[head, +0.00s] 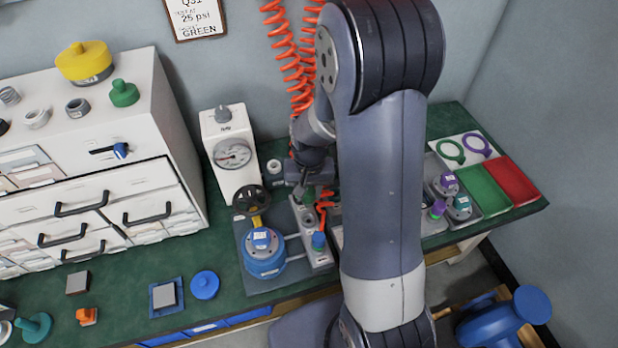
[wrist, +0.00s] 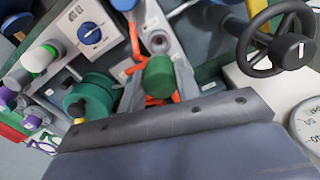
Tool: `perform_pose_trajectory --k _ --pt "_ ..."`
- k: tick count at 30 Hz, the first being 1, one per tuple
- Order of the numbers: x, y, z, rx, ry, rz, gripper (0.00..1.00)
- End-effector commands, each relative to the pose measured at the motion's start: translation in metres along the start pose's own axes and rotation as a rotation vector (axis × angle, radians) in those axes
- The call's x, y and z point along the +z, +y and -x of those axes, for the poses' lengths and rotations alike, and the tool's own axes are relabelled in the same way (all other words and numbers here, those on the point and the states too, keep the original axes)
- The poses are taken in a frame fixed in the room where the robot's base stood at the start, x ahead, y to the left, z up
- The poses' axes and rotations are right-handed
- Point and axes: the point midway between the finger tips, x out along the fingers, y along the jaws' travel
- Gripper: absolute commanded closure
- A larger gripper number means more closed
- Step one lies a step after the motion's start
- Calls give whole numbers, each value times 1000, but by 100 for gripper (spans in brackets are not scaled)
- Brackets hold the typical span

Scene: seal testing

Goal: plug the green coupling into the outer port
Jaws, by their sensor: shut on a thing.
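My gripper (head: 310,188) is over the far end of the grey port block in the head view, partly hidden by my arm. It is shut on the green coupling (wrist: 158,76), which shows as a green cylinder just beyond my gripper's dark edge in the wrist view. The port block (head: 319,259) also shows in the wrist view (wrist: 182,72), with an open round port (wrist: 158,42). Whether the coupling touches a port is hidden.
A blue cylindrical vessel (head: 265,263) and black handwheel (head: 250,200) stand left of the block. A gauge box (head: 232,154) is behind. Orange hose (head: 324,203) lies close to the gripper. Green (head: 482,190) and red (head: 513,180) trays are at the right.

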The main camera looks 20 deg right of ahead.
Motion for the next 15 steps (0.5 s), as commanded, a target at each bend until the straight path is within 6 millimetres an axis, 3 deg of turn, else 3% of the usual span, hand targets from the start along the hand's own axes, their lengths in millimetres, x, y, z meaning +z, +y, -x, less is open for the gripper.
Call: perform_pose_trajectory --k 15 --pt "0 0 -32 0 1 1 93"
